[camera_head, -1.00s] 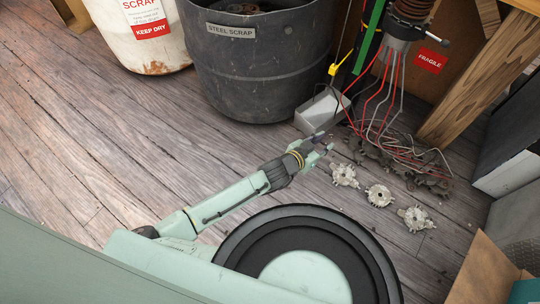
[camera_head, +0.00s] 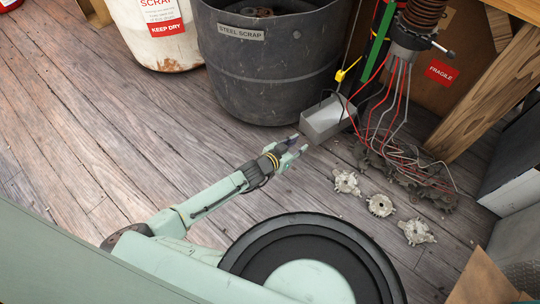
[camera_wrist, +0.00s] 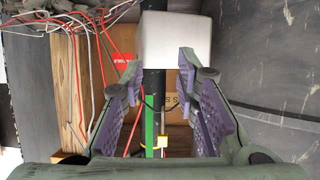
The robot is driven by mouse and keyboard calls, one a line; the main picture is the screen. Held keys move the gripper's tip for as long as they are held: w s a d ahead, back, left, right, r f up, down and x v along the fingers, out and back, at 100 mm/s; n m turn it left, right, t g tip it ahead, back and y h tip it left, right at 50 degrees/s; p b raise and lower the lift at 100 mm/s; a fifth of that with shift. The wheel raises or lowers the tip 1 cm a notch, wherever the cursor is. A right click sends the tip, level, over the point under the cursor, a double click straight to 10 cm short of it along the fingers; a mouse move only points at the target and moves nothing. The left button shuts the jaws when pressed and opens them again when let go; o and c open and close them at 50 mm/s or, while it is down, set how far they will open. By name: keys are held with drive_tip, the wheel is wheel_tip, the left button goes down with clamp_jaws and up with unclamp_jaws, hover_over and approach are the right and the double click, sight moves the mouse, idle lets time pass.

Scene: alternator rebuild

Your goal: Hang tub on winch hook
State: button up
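A small pale grey box (camera_head: 322,122), possibly the tub, sits on the floor beside the dark drum; in the wrist view it is the white block (camera_wrist: 176,40) beyond my fingertips. A yellow hook-like piece (camera_head: 343,74) hangs on a thin line just above the box. In the wrist view a yellow piece (camera_wrist: 161,141) shows between my fingers. I cannot tell whether it touches the box. My gripper (camera_head: 297,146) is low over the floor, just short of the box's near side. In the wrist view its purple-padded fingers (camera_wrist: 164,75) are apart with nothing gripped.
The steel scrap drum (camera_head: 262,80) stands behind left, with a white drum (camera_head: 150,35) beyond. Red and grey wires (camera_head: 390,105) hang over dark parts at right. Several pale castings (camera_head: 380,205) lie on the floor. A wooden leg (camera_head: 480,105) stands at right. The left floor is clear.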

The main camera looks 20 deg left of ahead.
drive_tip(key=a+f+n+y, duration=0.1)
drive_tip(key=a, duration=0.8)
wheel_tip(320, 180, down, 10)
drive_tip(key=s+b, duration=0.1)
drive_tip(key=b, duration=0.1)
drive_tip(key=shift+a+t, duration=0.2)
drive_tip(key=shift+t, duration=0.1)
idle(0.6)
